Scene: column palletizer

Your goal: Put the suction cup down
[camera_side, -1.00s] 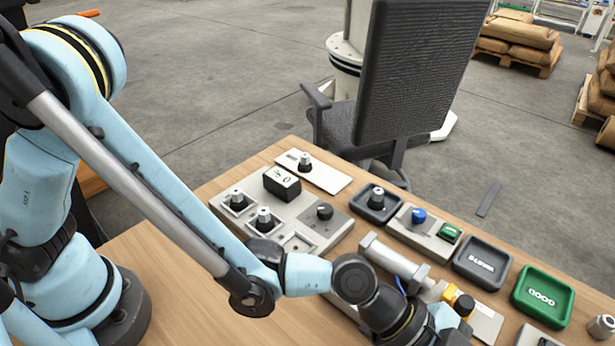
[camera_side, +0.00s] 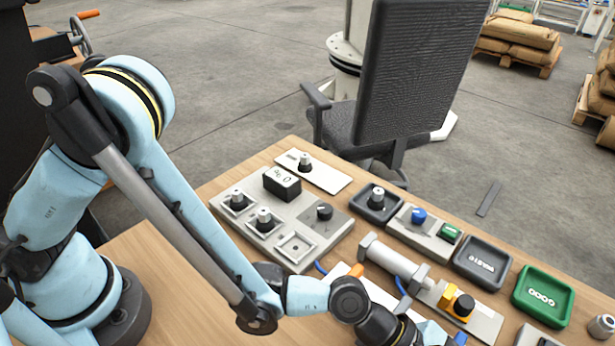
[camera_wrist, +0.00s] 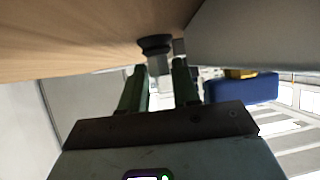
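In the wrist view, my gripper (camera_wrist: 160,75) has two green fingers, one on each side of the suction cup (camera_wrist: 155,45). The cup has a black rubber end and a pale grey fitting; the fitting sits between the fingers and appears pinched by them. The black end is at the wooden tabletop; I cannot tell whether it touches. In the side view, the fingers and this cup are out of sight beyond the bottom edge. Similar black parts with grey tops stand in the grey fixture (camera_side: 335,222), where one square pocket (camera_side: 296,247) is empty.
A metal cylinder fixture (camera_side: 395,262), an orange-and-black part (camera_side: 458,302), a dark waste tray (camera_side: 482,262) and a green good tray (camera_side: 543,296) stand on the right. A black box (camera_side: 282,183) sits on the grey fixture. A chair (camera_side: 415,75) stands behind the table.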

